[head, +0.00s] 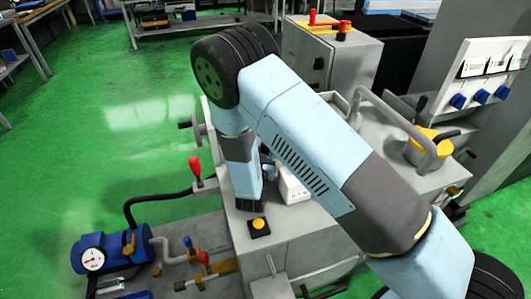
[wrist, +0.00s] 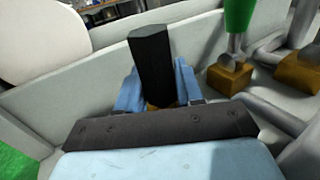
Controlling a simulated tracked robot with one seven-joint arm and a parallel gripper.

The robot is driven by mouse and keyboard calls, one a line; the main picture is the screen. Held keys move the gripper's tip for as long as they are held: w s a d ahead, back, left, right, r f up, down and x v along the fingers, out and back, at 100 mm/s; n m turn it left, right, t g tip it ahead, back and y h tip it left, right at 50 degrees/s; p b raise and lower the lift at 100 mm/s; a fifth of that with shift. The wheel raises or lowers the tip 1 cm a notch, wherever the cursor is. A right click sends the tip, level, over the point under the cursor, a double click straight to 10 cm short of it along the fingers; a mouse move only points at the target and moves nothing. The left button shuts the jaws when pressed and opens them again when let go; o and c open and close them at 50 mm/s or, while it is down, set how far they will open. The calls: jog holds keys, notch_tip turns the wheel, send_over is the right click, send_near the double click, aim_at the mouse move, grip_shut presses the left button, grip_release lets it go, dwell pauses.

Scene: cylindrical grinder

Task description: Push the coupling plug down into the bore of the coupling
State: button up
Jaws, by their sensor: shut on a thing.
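In the wrist view my gripper (wrist: 157,88) has its light blue fingers closed on either side of a black, roughly cylindrical piece (wrist: 151,58), apparently the coupling plug. The piece stands up between the fingers and leans slightly in the picture. A small brass-coloured part shows at its lower end, close to the palm. I cannot make out the coupling or its bore in either view. In the head view my arm reaches down over the grey machine bed (head: 291,222), and the fingers and the held piece cannot be made out there.
A green-handled valve (wrist: 238,18) and brass fittings (wrist: 300,72) stand right of the fingers. In the head view, a white box (head: 291,187), a yellow button (head: 258,225) and a red-knobbed lever (head: 195,167) are near my arm. A blue pump (head: 105,254) sits lower left.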

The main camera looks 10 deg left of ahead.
jog(key=shift+f, duration=0.35)
jog(key=o, duration=1.2)
notch_tip(320, 180, up, 10)
jog(key=shift+r, duration=0.1)
dwell(0.3)
